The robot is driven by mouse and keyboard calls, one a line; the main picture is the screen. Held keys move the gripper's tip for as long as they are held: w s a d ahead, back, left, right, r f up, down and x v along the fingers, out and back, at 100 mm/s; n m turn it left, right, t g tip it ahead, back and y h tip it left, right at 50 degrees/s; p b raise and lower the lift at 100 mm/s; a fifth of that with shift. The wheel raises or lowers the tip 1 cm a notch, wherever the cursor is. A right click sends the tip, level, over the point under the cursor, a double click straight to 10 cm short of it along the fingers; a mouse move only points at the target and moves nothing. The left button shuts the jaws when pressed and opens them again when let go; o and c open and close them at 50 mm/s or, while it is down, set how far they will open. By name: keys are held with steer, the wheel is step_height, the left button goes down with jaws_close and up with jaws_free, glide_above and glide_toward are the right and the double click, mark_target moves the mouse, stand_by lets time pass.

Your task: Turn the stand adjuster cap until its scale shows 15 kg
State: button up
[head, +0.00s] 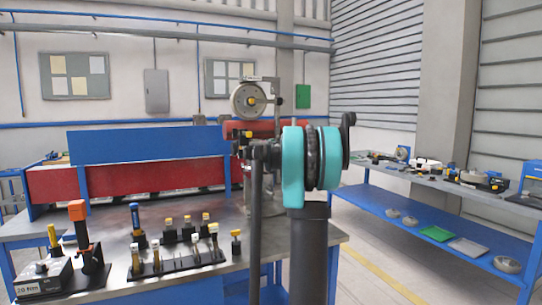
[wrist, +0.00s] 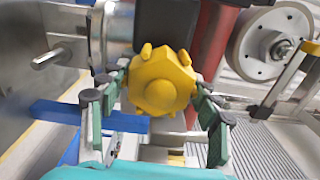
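The stand adjuster cap (wrist: 160,84) is a yellow, lobed knob with two small raised tabs on its upper edge. It sits in the middle of the wrist view, facing the camera. My gripper (wrist: 161,76) has a finger on each side of the cap, with the fingertips very close to its left and right edges. I cannot tell whether they touch it. In the head view my gripper (head: 241,139) is at the red machine's right end, small and partly hidden by my arm.
A grey wheel (wrist: 268,42) is at the wrist view's upper right, beside a red column (wrist: 212,42). In the head view, a workbench (head: 205,222) holds a black rack (head: 178,262) of yellow-topped tools and an orange-handled tool (head: 78,212). A blue shelf bench (head: 430,222) stands right.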

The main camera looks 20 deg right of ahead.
steer(key=o, duration=0.4)
steer(key=shift+o, duration=0.2)
steer(key=shift+s, duration=0.1)
steer(key=s, duration=1.2)
steer(key=shift+d, duration=0.15)
